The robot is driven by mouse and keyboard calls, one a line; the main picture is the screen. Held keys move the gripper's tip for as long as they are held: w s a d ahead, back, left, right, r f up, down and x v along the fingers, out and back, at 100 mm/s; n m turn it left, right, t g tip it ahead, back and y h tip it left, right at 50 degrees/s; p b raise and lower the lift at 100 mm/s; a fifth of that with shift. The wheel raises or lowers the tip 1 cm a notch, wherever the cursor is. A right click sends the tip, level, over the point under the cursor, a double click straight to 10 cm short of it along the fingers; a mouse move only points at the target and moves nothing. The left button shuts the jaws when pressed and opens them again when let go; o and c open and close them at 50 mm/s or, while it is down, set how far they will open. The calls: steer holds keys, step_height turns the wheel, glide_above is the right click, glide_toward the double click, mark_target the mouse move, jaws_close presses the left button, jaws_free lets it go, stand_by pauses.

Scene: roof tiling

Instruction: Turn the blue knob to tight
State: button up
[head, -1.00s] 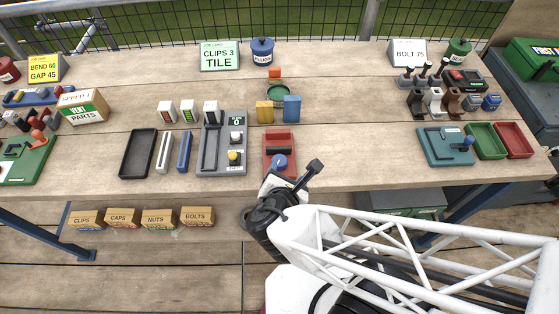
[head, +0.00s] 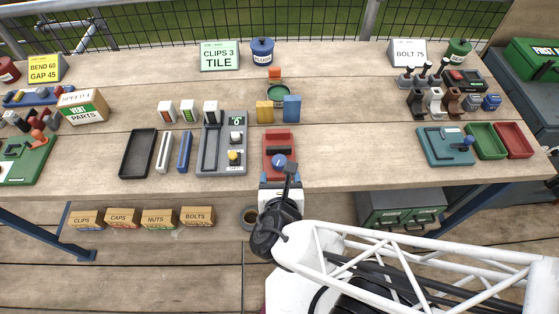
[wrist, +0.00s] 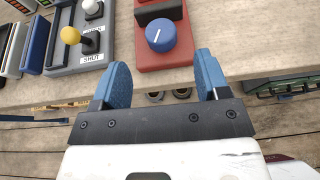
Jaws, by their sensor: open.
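The blue knob (head: 279,162) sits on the front end of a red fixture (head: 279,139) near the table's front edge. In the wrist view the round knob (wrist: 161,35) shows a white pointer line near its lower left side. My gripper (wrist: 162,72) is open, with blue padded fingers apart and nothing between them. The knob lies ahead of the gap between the fingertips, slightly left of its middle, and does not touch them. In the head view my gripper (head: 281,182) is just in front of the red fixture at the table's edge. Any tight marking is not legible.
Left of the red fixture stands a grey panel (head: 221,165) with a yellow knob and a white knob. Yellow (head: 264,111) and blue (head: 292,108) blocks stand behind it. The table right of the fixture is clear up to a teal fixture (head: 445,147).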

mark_target(278, 162)
steer(key=shift+w, duration=0.1)
steer(key=shift+x, duration=3.7)
steer(key=c, duration=0.9)
steer(key=shift+a+m+g+h, duration=0.1)
steer(key=shift+m+g+h, duration=0.45)
steer(key=shift+m+h, duration=1.1)
steer(key=shift+a+m+g+h, duration=0.1)
steer(key=shift+m+g+h, duration=0.45)
steer(key=shift+m+h, duration=1.1)
steer(key=o, duration=0.9)
